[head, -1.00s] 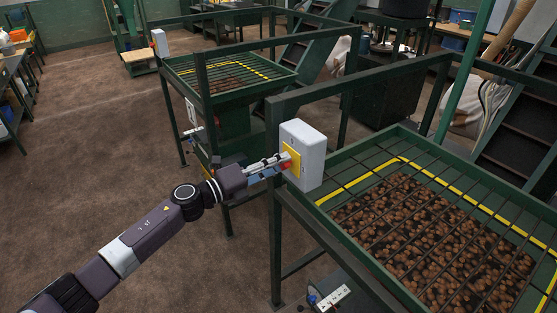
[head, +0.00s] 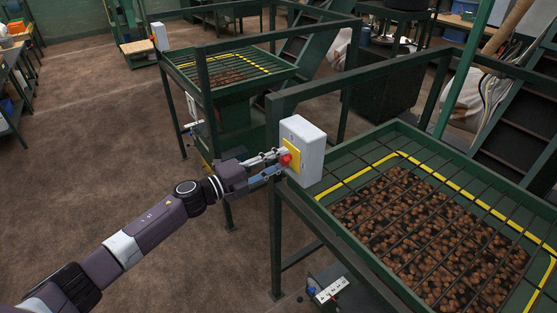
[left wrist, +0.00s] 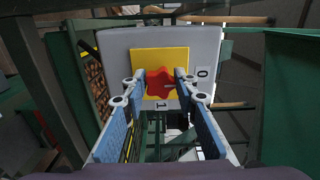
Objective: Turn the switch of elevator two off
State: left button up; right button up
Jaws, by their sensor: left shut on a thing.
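A grey switch box (head: 308,143) with a yellow plate (head: 293,163) is fixed to a post of the green frame. A red knob (head: 286,159) sits on the plate. In the left wrist view the knob (left wrist: 159,82) is star-shaped, with a "0" label (left wrist: 204,73) to its right and a "1" label (left wrist: 160,105) below it. My left gripper (head: 281,161) is shut on the knob, with one finger on each side in the wrist view. Which label the knob points to is unclear. My right gripper is not in view.
A green hopper (head: 407,143) with a black grate over brown lumps is right of the box. A similar hopper (head: 181,69) stands behind, with another white box (head: 159,36) at its corner. A power strip (head: 332,290) lies low in front. The brown floor at left is clear.

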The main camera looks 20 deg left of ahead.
pick_arm(q)
jog(key=o, duration=1.2)
jog(key=shift+a, duration=0.1)
jog(key=shift+c, duration=0.2)
jog(key=v, duration=1.2)
jog(key=shift+f, duration=0.1)
